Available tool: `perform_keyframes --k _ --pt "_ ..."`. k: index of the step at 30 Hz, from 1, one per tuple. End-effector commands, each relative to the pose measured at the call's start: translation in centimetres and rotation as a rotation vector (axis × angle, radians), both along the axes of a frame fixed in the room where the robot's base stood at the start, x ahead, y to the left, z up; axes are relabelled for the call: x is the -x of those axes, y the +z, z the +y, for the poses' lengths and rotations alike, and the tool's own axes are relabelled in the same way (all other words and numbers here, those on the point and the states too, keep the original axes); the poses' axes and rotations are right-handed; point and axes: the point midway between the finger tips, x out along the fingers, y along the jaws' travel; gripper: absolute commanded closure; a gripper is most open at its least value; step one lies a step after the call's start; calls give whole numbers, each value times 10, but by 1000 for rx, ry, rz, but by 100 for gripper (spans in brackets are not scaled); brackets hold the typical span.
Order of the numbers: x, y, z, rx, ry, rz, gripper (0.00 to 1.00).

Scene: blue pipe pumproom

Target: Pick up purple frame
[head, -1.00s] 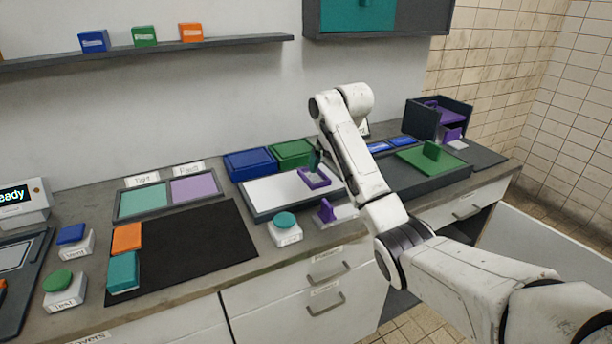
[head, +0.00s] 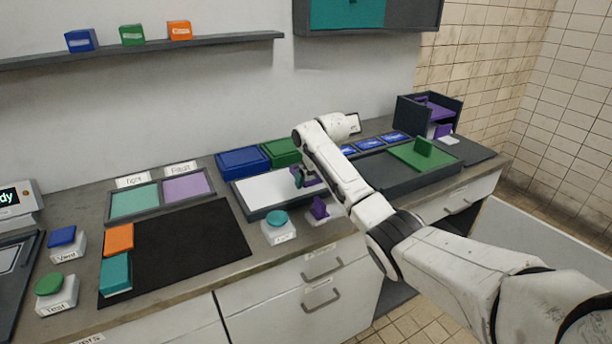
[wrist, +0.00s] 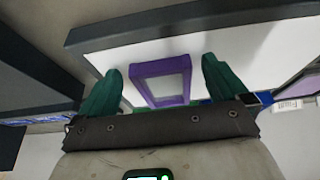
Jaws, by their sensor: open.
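The purple frame (wrist: 160,80) is a hollow rectangle on the white surface of a grey-edged tray (wrist: 120,36). In the wrist view it lies between the two green fingertips of my gripper (wrist: 162,85), with white gaps on both sides. My gripper is open and holds nothing. In the head view my gripper (head: 299,178) is low over the white tray (head: 262,190). The frame (head: 312,183) shows only in part there, beside the fingers and behind my arm.
Blue (head: 243,162) and green (head: 282,152) boxes stand behind the tray. A teal button block (head: 278,227) and a purple upright piece (head: 319,208) stand in front. A dark tray with a green plate (head: 424,154) lies right. The black mat (head: 180,245) has clear room.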

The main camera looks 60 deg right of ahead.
Motion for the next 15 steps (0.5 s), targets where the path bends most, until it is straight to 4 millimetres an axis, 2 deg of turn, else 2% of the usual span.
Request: perform_keyframes --k 3,15 --pt "0 0 0 0 0 0 0" --pt "0 0 0 0 0 0 38"
